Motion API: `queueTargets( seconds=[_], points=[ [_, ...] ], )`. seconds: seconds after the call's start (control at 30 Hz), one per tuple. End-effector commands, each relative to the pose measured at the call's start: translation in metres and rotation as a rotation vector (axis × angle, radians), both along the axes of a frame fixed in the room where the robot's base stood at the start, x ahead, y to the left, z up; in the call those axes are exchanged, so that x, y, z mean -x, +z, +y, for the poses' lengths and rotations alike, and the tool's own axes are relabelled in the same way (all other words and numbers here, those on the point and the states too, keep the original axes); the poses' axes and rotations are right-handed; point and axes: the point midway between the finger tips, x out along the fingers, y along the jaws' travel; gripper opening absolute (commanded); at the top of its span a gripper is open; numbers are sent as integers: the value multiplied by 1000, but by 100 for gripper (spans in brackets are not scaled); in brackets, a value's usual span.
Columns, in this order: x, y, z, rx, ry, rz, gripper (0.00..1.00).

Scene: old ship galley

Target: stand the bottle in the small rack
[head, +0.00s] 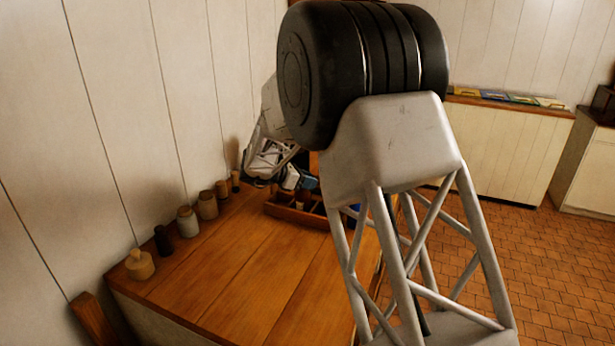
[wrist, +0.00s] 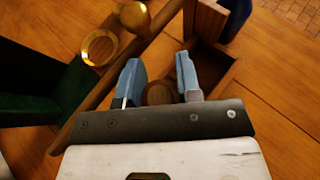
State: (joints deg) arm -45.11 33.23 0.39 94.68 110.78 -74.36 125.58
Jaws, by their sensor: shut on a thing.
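In the head view, the small wooden rack (head: 281,212) with dividers stands toward the far end of the table, partly hidden by my arm. My gripper (head: 298,182), with blue fingers, is low over it. A dark brown bottle (head: 302,199) shows below the fingers, at or in the rack; its foot is not clearly seen. In the wrist view, my gripper (wrist: 159,75) is shut on the bottle, whose round brown top (wrist: 159,93) shows between the fingers. The wooden walls of the rack (wrist: 218,82) lie around and beyond it. Whether the bottle touches the rack floor cannot be told.
Round gold-coloured things (wrist: 98,47) and a dark green object (wrist: 62,88) are left of the fingers in the wrist view. A dark blue object (wrist: 236,17) is at upper right. Several jars (head: 187,221) line the wall. The near table (head: 235,265) is clear.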

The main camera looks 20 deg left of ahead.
Motion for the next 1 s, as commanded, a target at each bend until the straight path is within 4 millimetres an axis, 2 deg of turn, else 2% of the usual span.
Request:
queueTargets(
  seconds=[0.5, 0.53, 0.7, 1.0],
  points=[
    [0, -5, 0, -1, 0, -1, 0],
    [0, -5, 0, -1, 0, -1, 35],
    [0, -5, 0, 0, 1, 0, 61],
    [1, -5, 1, 0, 1, 0, 62]
  ],
)
